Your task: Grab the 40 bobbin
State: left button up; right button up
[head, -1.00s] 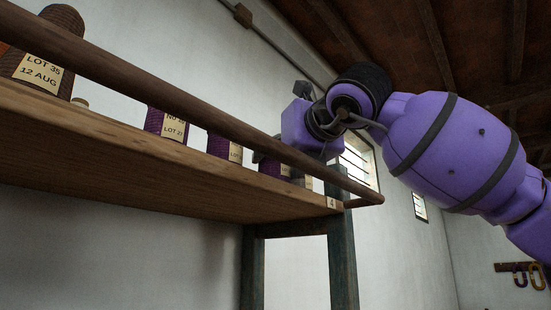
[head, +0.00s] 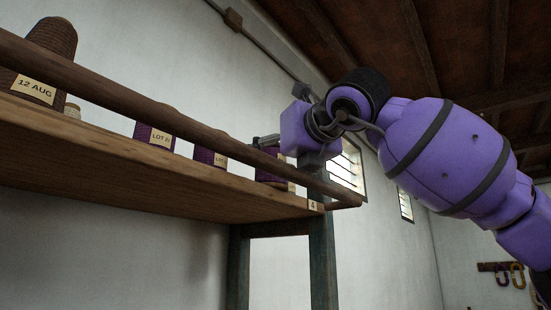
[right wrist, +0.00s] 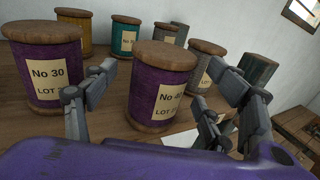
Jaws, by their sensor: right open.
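The 40 bobbin (right wrist: 162,88) is a purple spool with wooden ends and a cream label reading "No 40". It stands upright on the wooden shelf in the middle of the right wrist view. My right gripper (right wrist: 162,70) is open, one finger on each side of this bobbin in the picture; I see no clear contact. In the head view the right gripper (head: 265,142) is at the shelf's right end, by a purple bobbin (head: 270,167) partly hidden behind the rail; its label is not readable there. My left gripper is not in view.
A purple "No 30" bobbin (right wrist: 45,75) stands close on the left, beside the left finger. Teal (right wrist: 124,38), yellow and grey bobbins stand behind. A wooden rail (head: 150,107) runs along the front of the shelf (head: 120,165). A post (head: 320,255) supports its right end.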

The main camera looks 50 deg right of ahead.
jog(key=v, duration=1.2)
